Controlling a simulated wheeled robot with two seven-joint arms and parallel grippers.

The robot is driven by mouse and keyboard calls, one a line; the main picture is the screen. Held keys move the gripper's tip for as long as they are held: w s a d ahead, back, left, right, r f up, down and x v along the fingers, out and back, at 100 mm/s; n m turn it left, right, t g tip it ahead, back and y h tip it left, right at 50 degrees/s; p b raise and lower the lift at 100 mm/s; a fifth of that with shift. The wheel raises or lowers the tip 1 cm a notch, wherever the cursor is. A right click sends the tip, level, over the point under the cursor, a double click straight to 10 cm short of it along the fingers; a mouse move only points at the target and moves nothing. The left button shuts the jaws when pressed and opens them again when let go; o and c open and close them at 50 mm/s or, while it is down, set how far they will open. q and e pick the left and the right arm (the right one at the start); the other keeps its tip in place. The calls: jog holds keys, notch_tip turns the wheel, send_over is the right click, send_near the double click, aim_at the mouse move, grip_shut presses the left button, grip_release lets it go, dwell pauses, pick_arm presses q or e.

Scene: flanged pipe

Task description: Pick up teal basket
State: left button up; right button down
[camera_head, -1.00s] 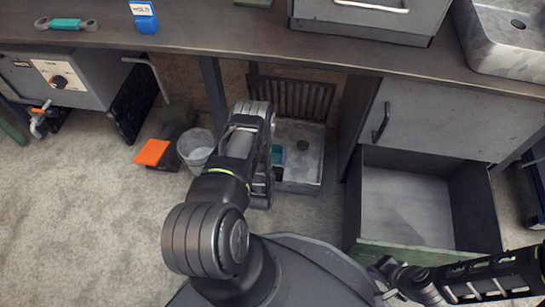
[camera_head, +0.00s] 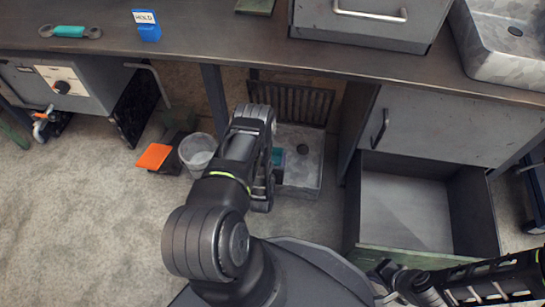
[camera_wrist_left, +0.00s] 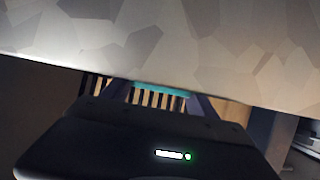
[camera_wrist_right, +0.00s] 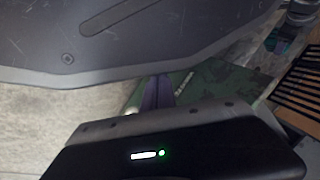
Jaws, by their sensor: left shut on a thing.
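A small part of the teal basket (camera_head: 278,157) shows in the head view, beside my left wrist and over the grey metal basin under the workbench. My left arm hides the rest. In the left wrist view the basket is a thin teal strip (camera_wrist_left: 162,89) between the fingers of my left gripper (camera_wrist_left: 160,96), which is shut on it. A mottled grey metal surface hides the upper part of that view. My right gripper (camera_wrist_right: 158,92) is empty, its fingers together in front of a dark green surface.
The grey basin (camera_head: 302,185) stands on the floor beneath the bench. A translucent bucket (camera_head: 197,152) and an orange-topped item (camera_head: 154,156) are left of my left arm. An open drawer (camera_head: 405,210) is at right. The floor at left is clear.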

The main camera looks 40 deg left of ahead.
notch_tip(320, 180, up, 9)
jog(key=s+p, duration=0.1)
jog(key=p, duration=0.6)
jog(key=shift+s+a+g, duration=0.2)
jog(key=shift+s+g, duration=0.1)
